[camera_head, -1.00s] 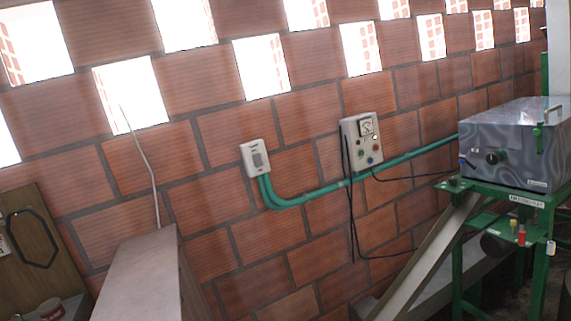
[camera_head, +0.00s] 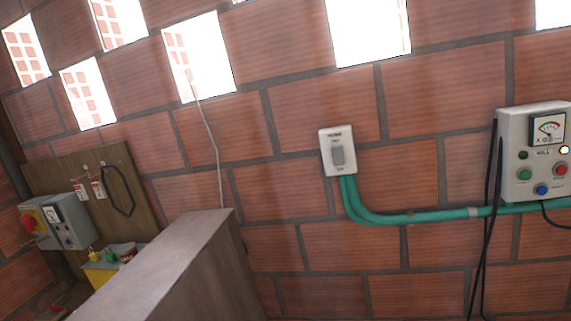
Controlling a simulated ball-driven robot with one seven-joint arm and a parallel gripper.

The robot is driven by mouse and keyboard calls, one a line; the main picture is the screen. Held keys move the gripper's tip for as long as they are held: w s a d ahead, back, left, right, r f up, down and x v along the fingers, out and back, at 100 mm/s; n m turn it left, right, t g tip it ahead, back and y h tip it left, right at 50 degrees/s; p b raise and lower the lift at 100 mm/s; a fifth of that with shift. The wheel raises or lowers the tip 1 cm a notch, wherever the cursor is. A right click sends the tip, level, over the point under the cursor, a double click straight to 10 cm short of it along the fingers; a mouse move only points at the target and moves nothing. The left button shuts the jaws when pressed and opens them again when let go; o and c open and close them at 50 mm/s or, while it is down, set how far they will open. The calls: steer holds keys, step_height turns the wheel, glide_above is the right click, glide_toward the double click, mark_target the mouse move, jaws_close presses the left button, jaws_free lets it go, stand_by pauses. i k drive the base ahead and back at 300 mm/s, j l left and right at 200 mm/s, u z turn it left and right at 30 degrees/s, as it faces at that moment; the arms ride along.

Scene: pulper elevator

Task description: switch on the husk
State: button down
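A white wall switch box (camera_head: 338,151) is fixed to the brick wall near the middle of the view. Its top label appears to read "HUSK", with small markings above and below a grey rocker (camera_head: 338,154). I cannot tell which way the rocker is set. Green conduit (camera_head: 420,216) runs from its bottom edge to the right. My gripper is not in view.
A grey control box (camera_head: 534,155) with a gauge, coloured buttons and hanging black cables is on the wall at right. A grey-brown box-like block (camera_head: 165,265) stands at lower left. Behind it are a wooden board (camera_head: 105,195), another control box (camera_head: 68,222) and a yellow container (camera_head: 100,272).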

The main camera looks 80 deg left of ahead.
mark_target(337, 152)
steer(key=i+j+u, duration=0.15)
steer(key=i+u, duration=0.55)
steer(key=u, duration=0.25)
steer(key=i+u, duration=0.45)
steer(key=k+l, duration=0.05)
steer(key=k, duration=0.05)
